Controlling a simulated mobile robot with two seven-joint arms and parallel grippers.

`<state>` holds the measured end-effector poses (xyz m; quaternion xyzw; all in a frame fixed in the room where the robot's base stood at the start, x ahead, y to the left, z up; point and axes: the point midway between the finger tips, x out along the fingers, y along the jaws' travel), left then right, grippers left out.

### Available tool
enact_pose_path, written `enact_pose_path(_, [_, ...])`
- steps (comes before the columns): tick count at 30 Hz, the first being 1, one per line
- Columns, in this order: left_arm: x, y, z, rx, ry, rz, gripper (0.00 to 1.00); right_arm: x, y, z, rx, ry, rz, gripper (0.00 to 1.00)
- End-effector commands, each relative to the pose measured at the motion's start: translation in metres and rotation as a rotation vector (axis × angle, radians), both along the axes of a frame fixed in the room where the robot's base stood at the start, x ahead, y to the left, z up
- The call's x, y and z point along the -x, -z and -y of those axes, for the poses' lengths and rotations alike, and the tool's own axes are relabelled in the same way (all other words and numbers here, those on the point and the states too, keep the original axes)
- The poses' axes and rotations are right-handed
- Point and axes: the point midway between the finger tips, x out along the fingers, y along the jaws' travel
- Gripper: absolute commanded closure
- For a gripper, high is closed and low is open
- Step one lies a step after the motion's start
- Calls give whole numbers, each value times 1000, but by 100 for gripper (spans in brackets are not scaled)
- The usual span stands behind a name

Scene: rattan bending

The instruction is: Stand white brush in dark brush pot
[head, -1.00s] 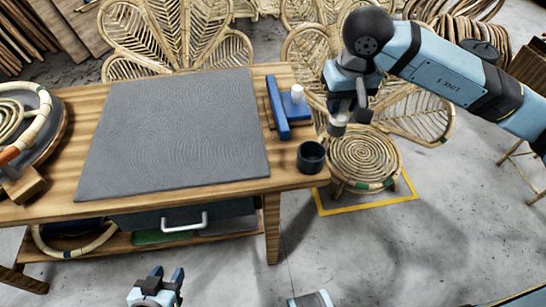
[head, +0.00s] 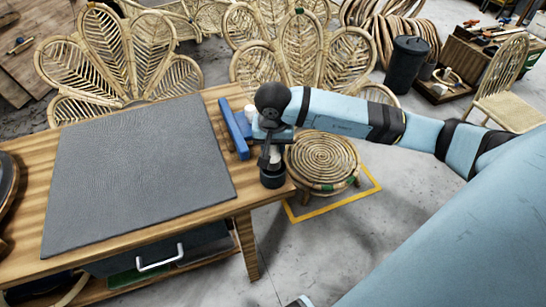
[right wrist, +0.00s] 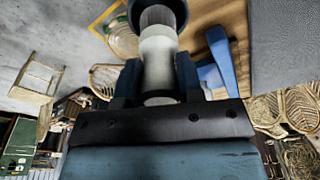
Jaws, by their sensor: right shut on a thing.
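The dark brush pot (head: 272,180) stands at the right front corner of the wooden table, and its rim also shows at the top of the right wrist view (right wrist: 181,9). My right gripper (head: 271,150) is directly over the pot. It is shut on the white brush (right wrist: 158,62), whose grey bristle end points toward the pot opening. In the right wrist view the bristles overlap the opening; I cannot tell how far they reach inside. In the head view the gripper partly hides the brush.
A blue holder (head: 235,130) with a white piece (head: 250,110) is close behind the gripper. A grey mat (head: 135,170) covers much of the table (head: 205,225). A round rattan stool (head: 321,160) stands right of the table, with open floor around it.

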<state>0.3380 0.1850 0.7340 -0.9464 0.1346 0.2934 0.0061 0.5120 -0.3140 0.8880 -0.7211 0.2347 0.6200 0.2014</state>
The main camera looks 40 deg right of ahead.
Motion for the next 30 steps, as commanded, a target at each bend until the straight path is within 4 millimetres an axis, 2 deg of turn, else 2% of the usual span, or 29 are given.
enact_pose_path(5, [2, 1, -2, -7, 5, -1, 57, 0, 12, 0, -1, 0, -1, 91])
enact_pose_path(13, [2, 2, -1, -4, 2, -1, 57, 0, 48, 0, -1, 0, -1, 91])
enact_pose_path(28, [1, 5, 3, 4, -1, 7, 57, 0, 58, 0, 1, -1, 1, 91])
enact_pose_path(29, [0, 4, 3, 4, 0, 8, 57, 0, 58, 0, 0, -1, 1, 64])
enact_pose_path(30, [0, 2, 3, 4, 0, 10, 57, 0, 56, 0, -1, -1, 0, 55])
